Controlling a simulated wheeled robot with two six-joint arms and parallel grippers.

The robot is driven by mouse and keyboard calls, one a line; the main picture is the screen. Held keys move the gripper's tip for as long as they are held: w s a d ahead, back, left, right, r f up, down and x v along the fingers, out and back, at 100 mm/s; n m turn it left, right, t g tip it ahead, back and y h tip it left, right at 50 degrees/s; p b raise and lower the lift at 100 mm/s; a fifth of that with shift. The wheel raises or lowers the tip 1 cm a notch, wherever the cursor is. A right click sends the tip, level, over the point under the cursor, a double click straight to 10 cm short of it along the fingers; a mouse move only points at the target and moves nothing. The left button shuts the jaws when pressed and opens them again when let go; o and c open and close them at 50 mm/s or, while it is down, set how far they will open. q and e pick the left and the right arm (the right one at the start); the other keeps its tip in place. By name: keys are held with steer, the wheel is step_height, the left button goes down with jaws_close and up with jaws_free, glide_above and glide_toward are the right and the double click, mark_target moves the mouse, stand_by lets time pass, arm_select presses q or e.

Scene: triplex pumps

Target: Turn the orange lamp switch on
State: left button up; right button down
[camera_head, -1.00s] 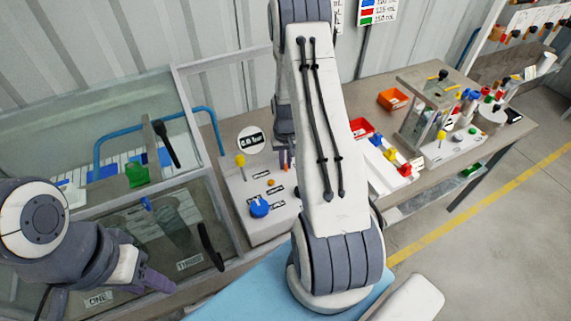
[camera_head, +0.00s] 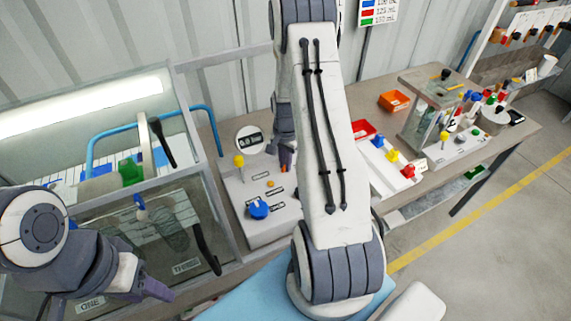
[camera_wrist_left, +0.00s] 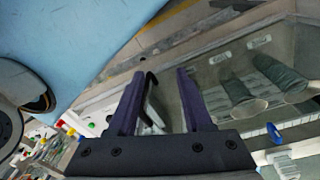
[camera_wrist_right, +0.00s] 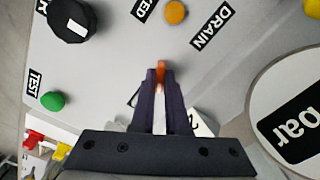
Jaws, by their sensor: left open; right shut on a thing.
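My right gripper (camera_wrist_right: 160,72) is shut on the orange switch (camera_wrist_right: 162,66) on the grey panel in the right wrist view; its jaws hide most of the switch. In the head view this gripper (camera_head: 286,160) is at the back of the grey panel box (camera_head: 250,195), partly behind my right arm, and the switch is hidden there. A long lamp (camera_head: 80,106) glows bright white in the glass case at the left. My left gripper (camera_head: 158,291) is open and empty in front of the case; its spread jaws also show in the left wrist view (camera_wrist_left: 158,78).
The panel carries a blue knob (camera_head: 258,209), a yellow knob (camera_head: 239,161), an orange button (camera_wrist_right: 175,12) and a green button (camera_wrist_right: 53,101). A round gauge (camera_head: 250,139) stands behind it. Red (camera_head: 362,129) and orange (camera_head: 393,99) bins lie to the right.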

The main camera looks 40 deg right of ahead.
steer(key=shift+m, duration=0.3)
steer(key=c, duration=0.9)
jaws_free()
step_height(320, 180, up, 10)
steer(key=b, duration=0.2)
steer(key=shift+r+b, duration=0.25)
steer(key=shift+b, duration=0.05)
